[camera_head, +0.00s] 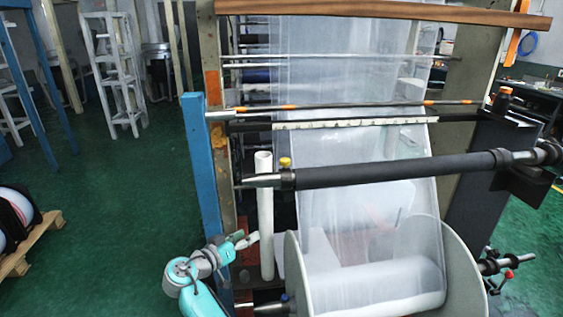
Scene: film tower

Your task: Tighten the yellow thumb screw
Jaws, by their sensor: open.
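The yellow thumb screw (285,162) stands upright on a dark collar near the left end of the black roller shaft (390,170). Its threaded part is hidden in the collar. My gripper (252,238) is low and to the left of the screw in the picture, well apart from it, beside the white upright tube (265,215). It is open, and I see nothing held in it. The fingers are small in this view.
A blue post (204,165) stands left of the shaft. A large film roll with a round grey flange (468,275) sits below, and clear film (350,150) runs upward behind the shaft. The green floor (120,200) at left is mostly free; a wooden pallet (30,245) lies there.

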